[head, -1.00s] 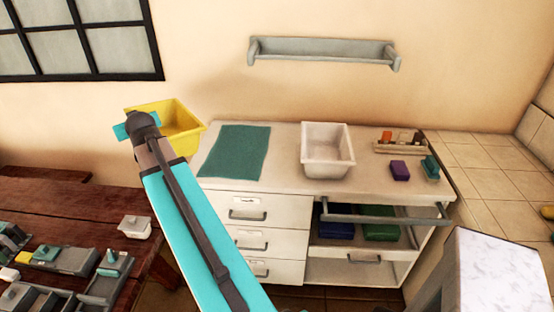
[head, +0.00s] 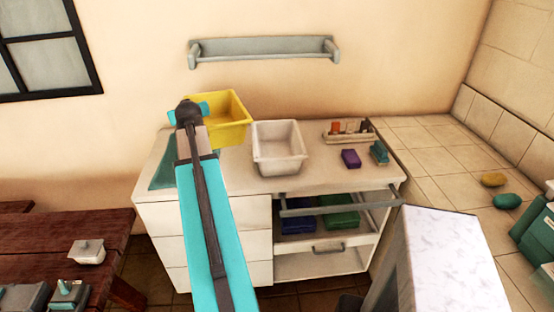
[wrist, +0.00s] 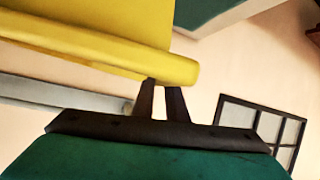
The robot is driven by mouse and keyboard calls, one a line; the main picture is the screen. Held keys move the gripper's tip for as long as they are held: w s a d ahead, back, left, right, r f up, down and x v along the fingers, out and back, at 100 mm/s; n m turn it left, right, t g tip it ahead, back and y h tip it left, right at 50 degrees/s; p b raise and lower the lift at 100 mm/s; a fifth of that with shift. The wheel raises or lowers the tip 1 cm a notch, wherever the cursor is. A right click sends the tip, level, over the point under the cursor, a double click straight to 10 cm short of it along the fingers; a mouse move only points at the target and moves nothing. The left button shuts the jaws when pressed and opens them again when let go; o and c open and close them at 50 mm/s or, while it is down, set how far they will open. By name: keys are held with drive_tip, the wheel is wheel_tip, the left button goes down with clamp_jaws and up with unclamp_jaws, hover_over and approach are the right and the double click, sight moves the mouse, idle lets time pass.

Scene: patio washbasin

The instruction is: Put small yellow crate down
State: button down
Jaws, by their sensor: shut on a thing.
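The small yellow crate (head: 222,116) is held up above the left part of the washbasin counter (head: 335,172) in the head view. My gripper (wrist: 162,84) is shut on the crate's rim, as the wrist view shows with the yellow wall (wrist: 100,30) at the fingertips. In the head view my arm hides the fingers and the crate's left side. The crate looks roughly level, and the gap beneath it is hard to judge. A green mat (head: 168,172) lies on the counter's left end, partly hidden behind my arm.
A white basin (head: 278,150) stands mid-counter, close to the crate. Farther right are a rack of small items (head: 349,131), a purple block (head: 351,158) and a teal block (head: 379,152). A grey wall shelf (head: 264,50) hangs above. An open drawer (head: 340,203) sticks out in front.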

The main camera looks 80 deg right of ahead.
drive_tip(key=s+d+m+g+h, duration=0.1)
drive_tip(key=s+d, duration=0.5)
drive_tip(key=s, duration=0.4)
drive_tip(key=s+d+f+m+g, duration=0.1)
drive_tip(key=s+d, duration=0.4)
drive_tip(key=s, duration=0.5)
drive_tip(key=shift+d+f+m+g+h+b, duration=0.3)
drive_tip(key=shift+d+m+g+h, duration=0.15)
drive_tip(key=shift+g, duration=0.25)
drive_tip(key=shift+a, duration=0.1)
drive_tip(key=p, duration=0.2)
hover_over(254, 141)
drive_tip(key=shift+f, duration=3)
drive_tip(key=shift+f+p, duration=0.5)
drive_tip(key=shift+f, duration=1.55)
drive_tip(key=c, duration=1.8)
unclamp_jaws()
drive_tip(key=shift+o, duration=0.2)
